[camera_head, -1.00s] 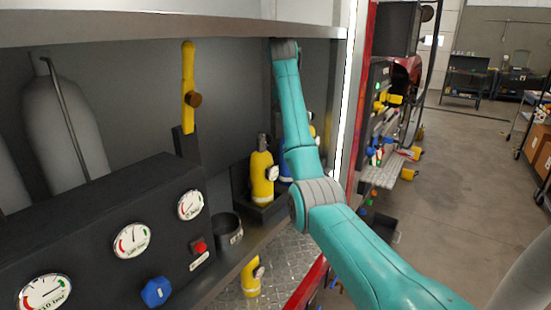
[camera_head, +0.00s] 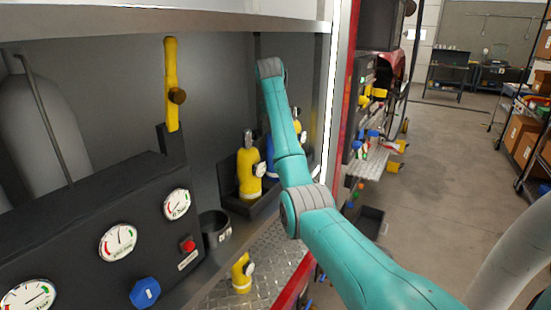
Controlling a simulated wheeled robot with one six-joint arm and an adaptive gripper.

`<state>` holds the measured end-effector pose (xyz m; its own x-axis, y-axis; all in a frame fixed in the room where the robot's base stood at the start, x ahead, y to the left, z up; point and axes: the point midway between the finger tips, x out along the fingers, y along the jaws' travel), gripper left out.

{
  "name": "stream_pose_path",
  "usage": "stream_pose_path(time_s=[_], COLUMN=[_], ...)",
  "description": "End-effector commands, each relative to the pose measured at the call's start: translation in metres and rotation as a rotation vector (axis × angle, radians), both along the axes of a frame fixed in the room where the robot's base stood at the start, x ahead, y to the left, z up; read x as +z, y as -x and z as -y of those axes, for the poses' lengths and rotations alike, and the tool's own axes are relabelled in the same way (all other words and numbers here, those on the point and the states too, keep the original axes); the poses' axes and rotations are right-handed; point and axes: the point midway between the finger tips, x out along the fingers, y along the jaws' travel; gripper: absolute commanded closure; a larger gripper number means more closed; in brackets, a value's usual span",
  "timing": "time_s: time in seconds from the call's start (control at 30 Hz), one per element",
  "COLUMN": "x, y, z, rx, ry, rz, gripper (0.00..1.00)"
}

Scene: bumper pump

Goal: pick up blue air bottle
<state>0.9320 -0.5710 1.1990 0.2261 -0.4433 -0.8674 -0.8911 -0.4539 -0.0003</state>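The blue air bottle (camera_head: 270,156) stands in a dark holder (camera_head: 228,187) inside the compartment, just right of a yellow bottle (camera_head: 249,172). Only a narrow blue strip of it shows, because my teal arm crosses in front of it. My arm reaches up into the compartment, and its far end is above and behind the bottles. My gripper cannot be made out, so its opening and anything in it are hidden.
A gauge panel (camera_head: 75,225) with a blue knob (camera_head: 145,292) fills the left. A shelf edge (camera_head: 160,22) runs above; a lit door post (camera_head: 335,90) bounds the right. Open floor lies beyond.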

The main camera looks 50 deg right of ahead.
Motion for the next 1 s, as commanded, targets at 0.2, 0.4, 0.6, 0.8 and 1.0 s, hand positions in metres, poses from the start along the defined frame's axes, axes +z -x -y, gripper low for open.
stream_pose_path(time_s=[0.2, 0.4, 0.6, 0.8, 1.0], x=[0.000, 0.000, 0.004, 0.011, 0.032], y=[0.000, 0.000, 0.000, -0.001, -0.001], z=[0.000, 0.000, 0.000, -0.001, -0.006], rx=[0.000, 0.000, 0.000, 0.001, 0.005], ry=[0.000, 0.000, 0.005, 0.005, 0.006], rz=[0.000, 0.000, 0.004, 0.005, 0.004], gripper=[0.84, 1.00, 1.00, 1.00, 1.00])
